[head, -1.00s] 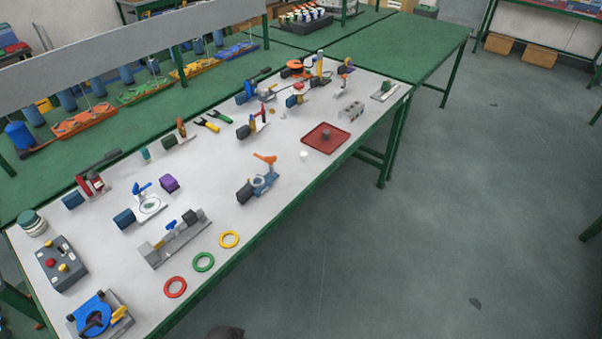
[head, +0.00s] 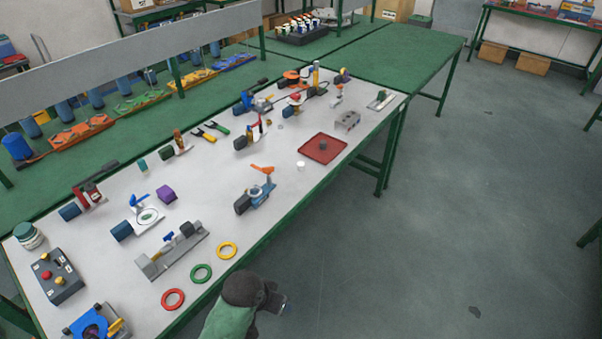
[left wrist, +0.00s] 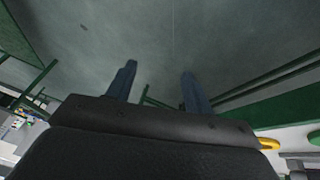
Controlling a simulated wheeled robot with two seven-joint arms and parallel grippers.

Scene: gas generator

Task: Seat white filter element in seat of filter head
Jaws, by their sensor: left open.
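A small white cylinder (head: 301,165), which looks like the white filter element, stands on the white tabletop near its right edge, just below the red tray. I cannot tell for sure which fixture is the filter head; a blue-grey fixture with an orange lever and a round top (head: 262,188) stands to its lower left. My left gripper (left wrist: 158,72) is open and empty in the left wrist view, with bare floor beyond its fingers. In the head view my arm reaches in at the bottom, beside the table's front edge, well short of the cylinder. My right gripper is not in view.
Red, green and yellow rings (head: 227,250) lie along the near table edge. A red tray (head: 322,148) lies near the right edge. A grey rail fixture (head: 172,250), a control box (head: 56,276) and several valve fixtures crowd the left.

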